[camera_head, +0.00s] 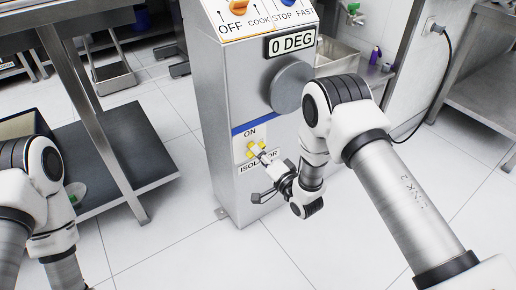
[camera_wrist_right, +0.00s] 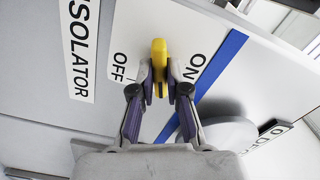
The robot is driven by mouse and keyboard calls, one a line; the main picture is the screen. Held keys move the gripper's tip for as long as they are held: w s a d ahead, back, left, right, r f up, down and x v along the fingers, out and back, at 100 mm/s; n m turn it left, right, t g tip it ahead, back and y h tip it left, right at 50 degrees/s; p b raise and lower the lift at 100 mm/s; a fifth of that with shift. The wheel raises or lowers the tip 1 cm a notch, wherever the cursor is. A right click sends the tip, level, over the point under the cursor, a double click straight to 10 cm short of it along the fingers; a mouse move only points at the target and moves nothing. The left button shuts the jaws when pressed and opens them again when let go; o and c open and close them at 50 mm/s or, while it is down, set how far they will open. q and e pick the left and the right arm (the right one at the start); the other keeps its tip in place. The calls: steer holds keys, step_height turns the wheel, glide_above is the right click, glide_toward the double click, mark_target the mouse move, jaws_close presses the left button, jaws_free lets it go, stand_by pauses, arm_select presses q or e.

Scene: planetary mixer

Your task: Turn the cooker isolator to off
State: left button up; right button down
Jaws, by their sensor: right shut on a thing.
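The yellow cooker isolator handle (camera_head: 252,147) is on the front of the grey column, below a blue stripe. It also shows in the right wrist view (camera_wrist_right: 159,62), between the OFF label (camera_wrist_right: 118,68) and the ON label (camera_wrist_right: 196,67). My right gripper (camera_head: 263,157) is at the handle. In the right wrist view its two fingers (camera_wrist_right: 160,85) are closed on either side of the yellow handle. The fingers and wrist hide part of the plate and the ISOLATOR label (camera_head: 258,162) in the head view. My left gripper is not in view; only left arm links show.
Above the isolator, a round grey knob (camera_head: 291,87) sticks out under a "0 DEG" sign (camera_head: 291,42). Orange and blue controls sit on top of the column. A steel table (camera_head: 110,150) stands left. White floor tiles around the column base are clear.

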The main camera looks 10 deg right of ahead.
steer(key=shift+r, duration=0.1)
steer(key=m+p, duration=0.2)
steer(key=m, duration=0.2)
steer(key=c, duration=1)
jaws_free()
steer(key=shift+c, duration=0.2)
steer(key=p+v, duration=0.3)
steer(key=v, duration=0.4)
